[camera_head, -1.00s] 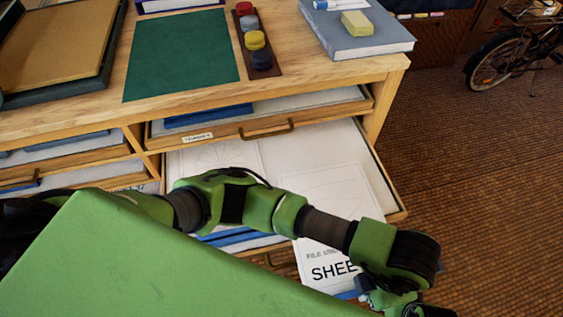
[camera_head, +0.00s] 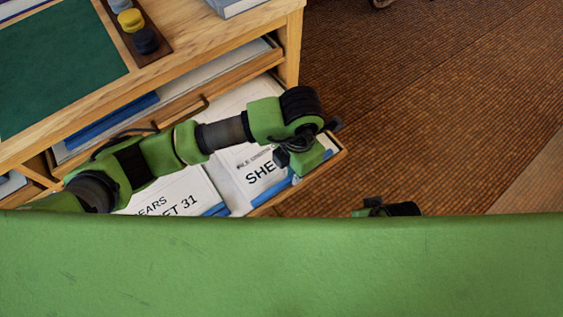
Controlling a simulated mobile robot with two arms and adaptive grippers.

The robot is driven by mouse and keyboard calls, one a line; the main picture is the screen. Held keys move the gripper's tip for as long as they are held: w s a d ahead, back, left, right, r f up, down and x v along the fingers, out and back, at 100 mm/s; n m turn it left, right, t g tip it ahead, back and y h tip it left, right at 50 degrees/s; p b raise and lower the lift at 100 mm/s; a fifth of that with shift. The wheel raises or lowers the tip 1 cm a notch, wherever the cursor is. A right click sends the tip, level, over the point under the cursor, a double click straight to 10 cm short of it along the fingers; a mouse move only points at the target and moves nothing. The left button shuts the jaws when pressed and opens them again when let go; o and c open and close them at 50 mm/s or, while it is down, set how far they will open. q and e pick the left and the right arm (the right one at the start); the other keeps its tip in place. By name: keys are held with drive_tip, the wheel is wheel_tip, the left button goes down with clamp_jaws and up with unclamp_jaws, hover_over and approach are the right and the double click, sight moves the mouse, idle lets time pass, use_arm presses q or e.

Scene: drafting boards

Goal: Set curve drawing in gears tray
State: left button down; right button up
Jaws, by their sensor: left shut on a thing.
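The curve drawing (camera_head: 238,160) is a white sheet with a blue edge, printed "FILE UNDER" and "SHE...". It is at the right side of the open drawer, partly covered by my left arm. My left gripper (camera_head: 308,160) is at its right edge, near the drawer's front right corner, and is shut on it; the fingertips are mostly hidden by the wrist. The gears tray is the open drawer (camera_head: 328,156). Another sheet (camera_head: 180,196) in it, on the left, reads "...EARS" and "...ET 31". My right gripper cannot be made out.
The wooden cabinet top (camera_head: 200,40) holds a green mat (camera_head: 50,70), a strip with coloured knobs (camera_head: 150,50) and a book (camera_head: 228,5). A shallower drawer (camera_head: 190,98) is above. My green body hides the foreground. Brown floor on the right is free.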

use_arm(q)
drive_tip(key=w+a, duration=0.1)
drive_tip(key=w, duration=0.1)
drive_tip(key=w+a, duration=0.2)
drive_tip(key=shift+b, duration=0.3)
wheel_tip(320, 180, down, 3)
drive_tip(key=shift+r+b, duration=0.1)
drive_tip(key=shift+b, duration=0.9)
drive_tip(key=shift+f+b, duration=0.3)
drive_tip(key=shift+f, duration=0.15)
use_arm(e)
drive_tip(key=v, duration=0.4)
drive_tip(key=shift+s+d+r, duration=0.1)
drive_tip(key=shift+r, duration=0.2)
use_arm(q)
drive_tip(key=c, duration=2.1)
unclamp_jaws()
